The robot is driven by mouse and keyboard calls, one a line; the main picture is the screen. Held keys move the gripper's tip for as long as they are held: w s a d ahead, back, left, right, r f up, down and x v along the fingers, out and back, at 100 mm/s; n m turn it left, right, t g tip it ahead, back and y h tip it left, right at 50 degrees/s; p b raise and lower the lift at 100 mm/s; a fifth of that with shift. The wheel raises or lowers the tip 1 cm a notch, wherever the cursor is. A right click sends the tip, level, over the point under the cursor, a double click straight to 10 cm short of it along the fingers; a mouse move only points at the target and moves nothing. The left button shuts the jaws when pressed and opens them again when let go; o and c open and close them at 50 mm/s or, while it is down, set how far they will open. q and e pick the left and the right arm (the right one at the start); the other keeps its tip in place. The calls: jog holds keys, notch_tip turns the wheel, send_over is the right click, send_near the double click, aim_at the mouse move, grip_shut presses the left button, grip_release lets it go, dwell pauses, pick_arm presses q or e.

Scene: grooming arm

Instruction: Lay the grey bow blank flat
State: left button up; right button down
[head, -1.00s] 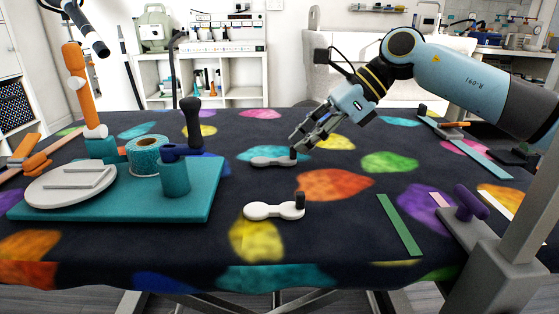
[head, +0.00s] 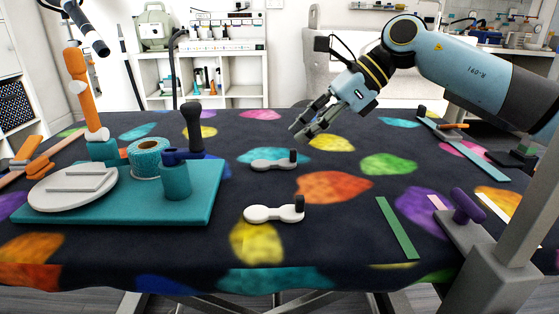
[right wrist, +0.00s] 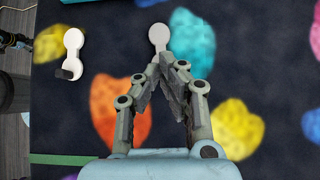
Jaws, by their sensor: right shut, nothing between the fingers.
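The grey bow blank (head: 272,165) lies flat on the dark patterned cloth, mid-table, with a dark upright peg at its right end. My right gripper (head: 299,132) is shut and empty, above and apart from the blank, up and to the right of it in the head view. In the right wrist view the blank's pale round end (right wrist: 159,34) shows beyond my shut fingertips (right wrist: 167,63); the fingers hide its other end. My left gripper is not in view.
A similar white blank (head: 270,213) with a dark peg lies nearer. A teal board (head: 120,208) at left holds a white disc, a tape roll and a teal cup. A green strip (head: 397,228) lies at right. The cloth around the grey blank is clear.

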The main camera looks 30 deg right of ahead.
jog(key=shift+r+p, duration=0.6)
jog(key=shift+r, duration=0.95)
jog(key=c, duration=1.5)
grip_release()
